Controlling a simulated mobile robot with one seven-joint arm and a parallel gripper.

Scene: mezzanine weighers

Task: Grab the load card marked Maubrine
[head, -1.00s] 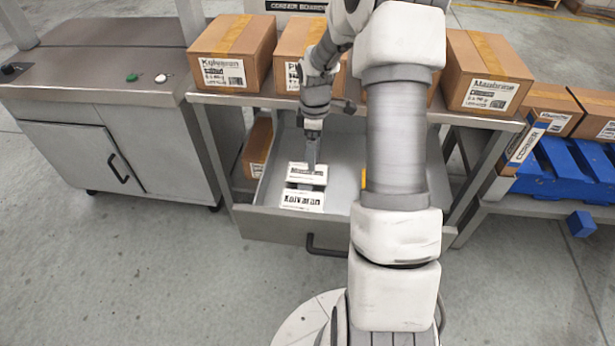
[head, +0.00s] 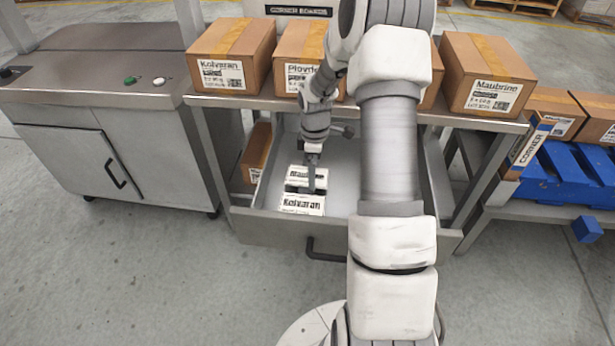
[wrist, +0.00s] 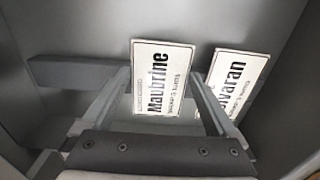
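The Maubrine load card (head: 300,173) is a white card with black lettering, lying in the open drawer (head: 345,228). In the wrist view the Maubrine card (wrist: 163,80) shows between the two fingertips of my gripper (wrist: 162,88), which is open with the fingers apart. Whether the fingers touch the card I cannot tell. In the head view my gripper (head: 311,188) is low in the drawer, over the near part of the Maubrine card and partly hiding it. A second card, Kolvaran (head: 302,204), lies just in front; it also shows in the wrist view (wrist: 236,80), beyond the right finger.
The drawer's walls surround the cards, and its handle (head: 325,253) is at the front. Labelled cartons, including Kolvaran (head: 222,75) and Maubrine (head: 492,95), stand on the bench above. A grey cabinet (head: 90,150) is at the left and a blue pallet (head: 570,175) at the right.

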